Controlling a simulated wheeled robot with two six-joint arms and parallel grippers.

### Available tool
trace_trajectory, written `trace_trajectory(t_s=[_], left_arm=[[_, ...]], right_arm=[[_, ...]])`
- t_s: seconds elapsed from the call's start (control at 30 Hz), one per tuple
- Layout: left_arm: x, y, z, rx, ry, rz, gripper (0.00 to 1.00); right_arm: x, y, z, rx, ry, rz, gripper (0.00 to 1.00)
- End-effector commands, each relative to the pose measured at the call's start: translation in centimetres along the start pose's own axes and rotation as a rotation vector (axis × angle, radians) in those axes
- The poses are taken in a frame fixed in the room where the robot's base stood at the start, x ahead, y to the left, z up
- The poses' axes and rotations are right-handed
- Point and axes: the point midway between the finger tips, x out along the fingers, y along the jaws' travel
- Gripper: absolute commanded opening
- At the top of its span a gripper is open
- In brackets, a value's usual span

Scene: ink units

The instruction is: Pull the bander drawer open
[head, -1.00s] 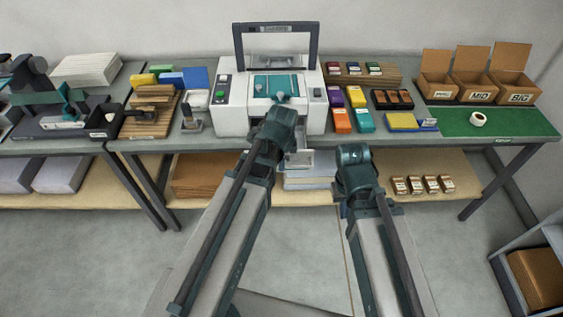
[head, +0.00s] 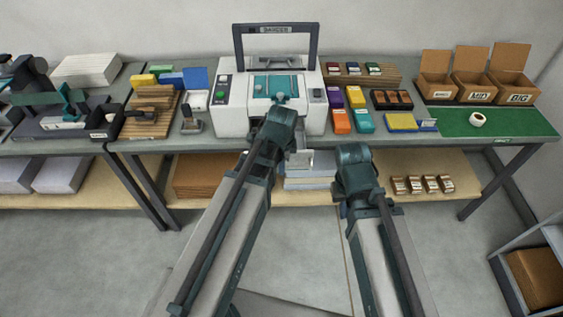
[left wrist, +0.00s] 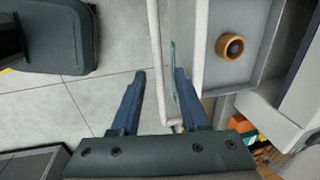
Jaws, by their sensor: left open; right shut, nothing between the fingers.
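The white bander (head: 233,118) stands on the middle of the table in the head view. Below its front a pale grey drawer (head: 302,161) sticks out, partly hidden by my left arm.
Coloured boxes (head: 357,97) and a green mat (head: 520,124) lie right of the bander. A wooden stack (head: 150,122) and a stamp (head: 191,123) stand left. The lower shelf (head: 462,165) holds small boxes. A grey bin (head: 512,285) stands at the lower right.

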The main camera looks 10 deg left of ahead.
Motion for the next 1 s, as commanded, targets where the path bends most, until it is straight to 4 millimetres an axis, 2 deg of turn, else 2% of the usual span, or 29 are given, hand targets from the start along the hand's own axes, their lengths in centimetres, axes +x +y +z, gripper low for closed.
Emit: trace_trajectory(t_s=[0.27, 0.8, 1.0], left_arm=[[-3.2, -0.1, 0.0, 0.001, 0.000, 0.000, 0.45], [-11.7, -0.1, 0.0, 0.000, 0.000, 0.000, 0.45], [-13.4, 0.0, 0.0, 0.000, 0.000, 0.000, 0.45]], right_arm=[[-3.2, 0.3, 0.2, -0.001, 0.000, 0.000, 0.00], [-11.4, 1.1, 0.7, 0.003, 0.000, -0.001, 0.00], [-13.1, 1.2, 0.8, 0.008, 0.000, -0.002, 0.00]])
